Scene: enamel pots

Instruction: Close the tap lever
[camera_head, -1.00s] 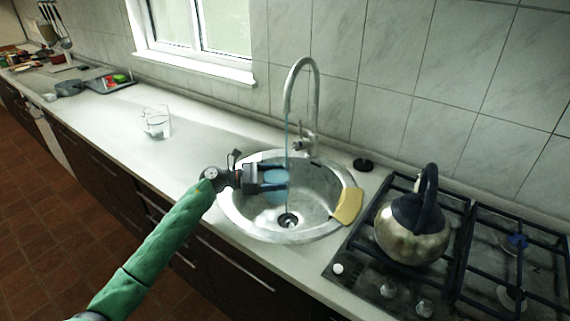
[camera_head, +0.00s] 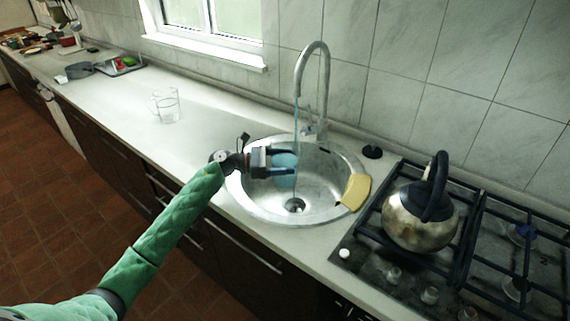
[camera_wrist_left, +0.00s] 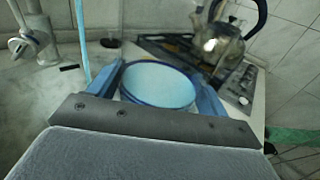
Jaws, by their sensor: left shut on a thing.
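The tap (camera_head: 322,85) is a tall curved metal spout behind the round sink. Its small lever (camera_head: 312,131) is low at the tap's base, and also shows at the left of the left wrist view (camera_wrist_left: 17,45). A thin stream of water (camera_head: 297,115) runs from the spout towards the drain. My left gripper (camera_head: 292,165) is shut on a light blue cup (camera_head: 284,172) above the sink, beside the stream and apart from the lever. The left wrist view shows the round cup (camera_wrist_left: 158,84) between the fingers. My right gripper is not in view.
The metal sink (camera_head: 325,205) has a yellow sponge (camera_head: 355,192) on its right rim. A dark round thing (camera_head: 371,151) lies behind it. A kettle (camera_head: 420,218) stands on the hob at right. A glass jug (camera_head: 166,105) stands on the otherwise largely clear counter at left.

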